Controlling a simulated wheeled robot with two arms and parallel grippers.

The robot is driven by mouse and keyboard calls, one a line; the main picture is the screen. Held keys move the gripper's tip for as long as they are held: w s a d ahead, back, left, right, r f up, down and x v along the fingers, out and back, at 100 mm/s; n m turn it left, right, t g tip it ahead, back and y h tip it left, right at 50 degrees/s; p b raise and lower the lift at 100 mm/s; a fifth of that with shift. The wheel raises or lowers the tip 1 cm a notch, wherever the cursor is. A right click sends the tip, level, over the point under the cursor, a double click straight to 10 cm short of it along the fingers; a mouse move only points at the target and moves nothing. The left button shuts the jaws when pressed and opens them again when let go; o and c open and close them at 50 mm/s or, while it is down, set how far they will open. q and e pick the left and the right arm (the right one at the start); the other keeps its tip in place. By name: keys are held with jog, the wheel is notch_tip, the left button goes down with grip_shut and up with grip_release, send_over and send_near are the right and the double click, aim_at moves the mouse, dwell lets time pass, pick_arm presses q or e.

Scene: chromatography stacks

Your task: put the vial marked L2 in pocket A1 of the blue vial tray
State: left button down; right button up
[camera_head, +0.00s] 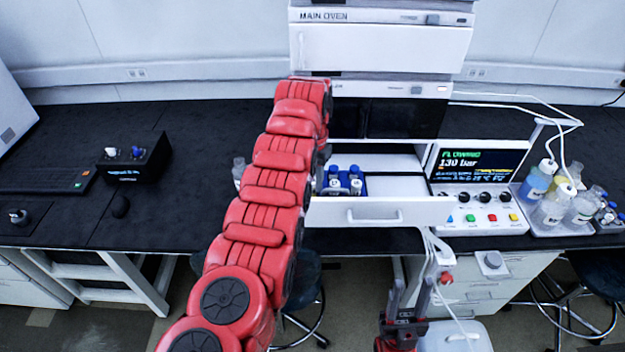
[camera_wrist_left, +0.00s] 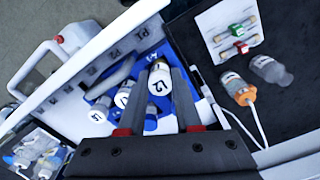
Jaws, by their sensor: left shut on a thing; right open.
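The vial marked L2 (camera_wrist_left: 160,84) shows its white labelled top between the fingers of my left gripper (camera_wrist_left: 163,74) in the left wrist view. That gripper is shut on it. The blue vial tray (camera_head: 345,194) lies inside the open white drawer and holds vials with blue and white tops. Part of the tray (camera_wrist_left: 103,93) shows beside the held vial, with other vials in it. I cannot tell whether L2 is in a pocket or above the tray. My left arm hides the left gripper in the head view. My right gripper (camera_head: 404,312) is open, low in front of the bench.
The drawer front (camera_head: 375,214) juts over the bench edge. A control panel (camera_head: 478,190) and bottles (camera_head: 552,207) stand to the right. A black block (camera_head: 134,160) with vials stands left. An orange-capped bottle (camera_wrist_left: 238,88) lies near the drawer in the wrist view.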

pick_arm(q)
jog(key=shift+f, duration=0.3)
jog(key=shift+c, duration=0.6)
grip_release()
jog(key=shift+r, duration=0.1)
jog(key=shift+r, duration=1.1)
notch_tip(320, 180, up, 2)
jog(key=shift+r, duration=0.1)
jog(key=shift+r+p, duration=0.45)
jog(key=shift+r, duration=0.8)
